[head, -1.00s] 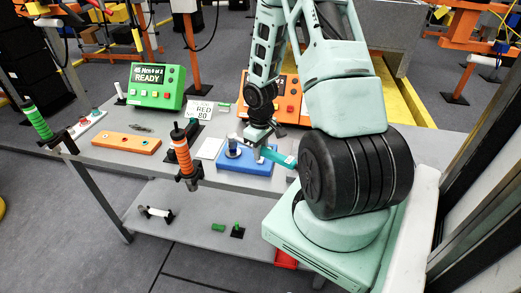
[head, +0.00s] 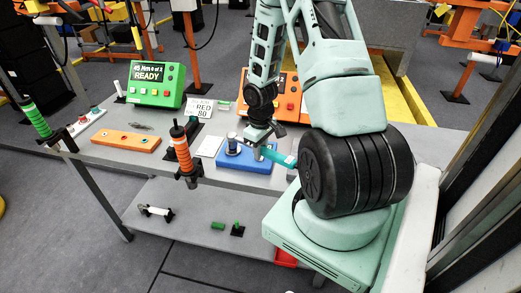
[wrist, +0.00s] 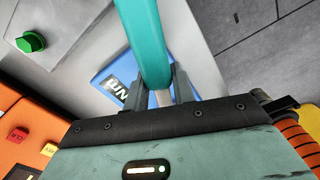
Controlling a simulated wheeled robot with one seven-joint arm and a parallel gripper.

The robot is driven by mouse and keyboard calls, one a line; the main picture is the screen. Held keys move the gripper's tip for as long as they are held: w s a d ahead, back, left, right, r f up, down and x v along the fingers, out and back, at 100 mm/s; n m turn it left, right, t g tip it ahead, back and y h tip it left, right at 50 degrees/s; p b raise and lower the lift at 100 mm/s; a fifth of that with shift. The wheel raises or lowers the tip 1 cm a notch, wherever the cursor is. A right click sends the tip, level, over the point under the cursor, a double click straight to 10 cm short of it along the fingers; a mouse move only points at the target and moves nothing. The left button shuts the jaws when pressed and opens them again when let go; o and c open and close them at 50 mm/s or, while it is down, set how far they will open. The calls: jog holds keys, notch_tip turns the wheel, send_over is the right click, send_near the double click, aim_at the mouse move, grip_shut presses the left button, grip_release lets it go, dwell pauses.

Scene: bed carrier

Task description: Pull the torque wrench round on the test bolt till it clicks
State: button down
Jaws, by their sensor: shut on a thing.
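The torque wrench (head: 279,156) has a teal handle that slants across the blue block (head: 230,160) on the bench. My gripper (head: 259,146) is over the block. In the wrist view the teal handle (wrist: 146,40) runs between the two fingers of my gripper (wrist: 158,92), which is shut on it. The blue block (wrist: 118,80) shows beneath. A round metal post (head: 233,144) stands on the block left of my gripper. I cannot see clearly how the wrench head meets the test bolt. The green box (head: 157,86) has a screen reading READY.
An orange box with buttons (head: 291,100) stands behind my gripper. A sign reading RED 80 (head: 201,108) and an orange plate (head: 126,141) are to the left. Orange-handled (head: 182,150) and green-handled (head: 37,121) tools hang at the bench's edge. A lower shelf (head: 190,221) holds small parts.

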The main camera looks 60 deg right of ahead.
jog(key=shift+f, duration=0.15)
jog(key=shift+a+m+b, duration=0.35)
jog(key=shift+a+m, duration=0.35)
dwell(1.1)
jog(key=shift+d, duration=0.15)
jog(key=shift+d+n+p, duration=0.3)
jog(key=shift+n+p, duration=0.2)
jog(key=shift+r+p, duration=2.7)
jog(key=shift+r, duration=0.35)
